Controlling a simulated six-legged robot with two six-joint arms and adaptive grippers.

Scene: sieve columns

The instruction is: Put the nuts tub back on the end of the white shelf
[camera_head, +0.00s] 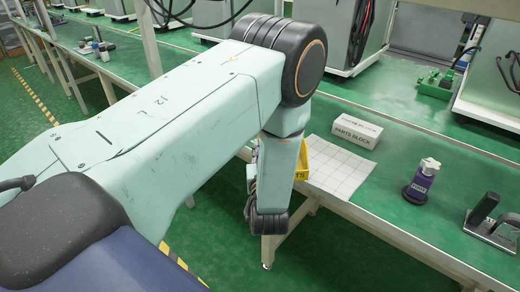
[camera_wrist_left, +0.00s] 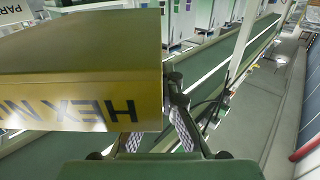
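The nuts tub is yellow, and in the left wrist view its wall (camera_wrist_left: 80,75) fills the left side, with upside-down dark letters reading "HEX NU". In the head view, a yellow tub (camera_head: 321,163) shows partly from behind my left arm, by the bench's near edge. My left gripper (camera_wrist_left: 168,85) has its fingers closed at the tub's right edge; one finger is partly hidden behind the tub. In the head view that gripper is hidden by my arm. A flat white gridded surface (camera_head: 345,174), perhaps the white shelf, lies right of the tub. My right gripper is out of view.
A white "PARTS BLOCK" box (camera_head: 357,130) stands behind the white surface. A purple bottle-like object (camera_head: 421,182) on a black base and a black-handled fixture (camera_head: 485,215) stand to the right. Green bench top (camera_head: 400,140) is bare between them.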

